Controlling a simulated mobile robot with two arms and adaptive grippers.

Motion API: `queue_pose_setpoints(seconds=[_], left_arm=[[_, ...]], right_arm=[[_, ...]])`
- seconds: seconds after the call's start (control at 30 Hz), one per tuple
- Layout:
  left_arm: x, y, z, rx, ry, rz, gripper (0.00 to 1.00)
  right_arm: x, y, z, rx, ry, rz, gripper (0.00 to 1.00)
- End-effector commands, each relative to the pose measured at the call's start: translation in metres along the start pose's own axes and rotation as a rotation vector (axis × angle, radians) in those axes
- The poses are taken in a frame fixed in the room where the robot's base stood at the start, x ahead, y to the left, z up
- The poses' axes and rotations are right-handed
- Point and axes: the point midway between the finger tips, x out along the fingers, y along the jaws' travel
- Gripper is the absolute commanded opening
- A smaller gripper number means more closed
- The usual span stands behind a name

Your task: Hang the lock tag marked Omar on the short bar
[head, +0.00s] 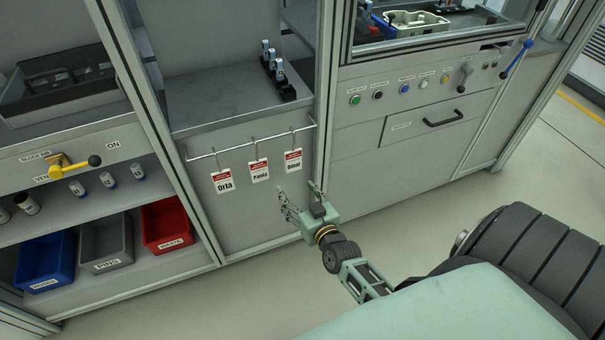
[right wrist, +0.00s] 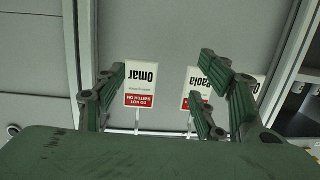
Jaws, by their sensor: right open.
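The white and red lock tag marked Omar (head: 293,161) hangs at the right end of a row of three tags on a thin rail (head: 248,142) on the cabinet front. It also shows upside down in the right wrist view (right wrist: 140,84). My right gripper (head: 298,188) is open and empty, just below the Omar tag in the head view. In the right wrist view its spread fingers (right wrist: 165,78) frame the Omar tag and partly cover the tag marked Paola (right wrist: 196,88). I cannot make out a separate short bar. My left gripper is not in view.
A third tag (head: 223,182) hangs left of the Paola tag. Blue (head: 45,284), grey (head: 107,266) and red bins (head: 188,243) stand on the lower left shelf. A yellow valve (head: 70,166) is above them. A drawer handle (head: 443,119) and blue lever (head: 517,58) are right.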

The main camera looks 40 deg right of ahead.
Motion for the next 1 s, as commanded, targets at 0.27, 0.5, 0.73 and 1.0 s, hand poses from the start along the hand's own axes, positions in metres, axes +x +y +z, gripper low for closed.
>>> queue_pose_setpoints(seconds=[0.27, 0.5, 0.73, 1.0], left_arm=[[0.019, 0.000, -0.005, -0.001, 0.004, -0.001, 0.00], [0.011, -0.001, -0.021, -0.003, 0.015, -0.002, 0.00], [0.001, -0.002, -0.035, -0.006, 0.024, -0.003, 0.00], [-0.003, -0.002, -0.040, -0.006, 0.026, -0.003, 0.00]], right_arm=[[0.017, 0.025, -0.048, 0.022, 0.167, 0.069, 0.64], [0.051, 0.028, -0.054, 0.021, 0.166, 0.069, 0.64], [0.079, 0.029, -0.057, 0.020, 0.163, 0.068, 0.64], [0.087, 0.030, -0.059, 0.021, 0.161, 0.067, 0.64]])
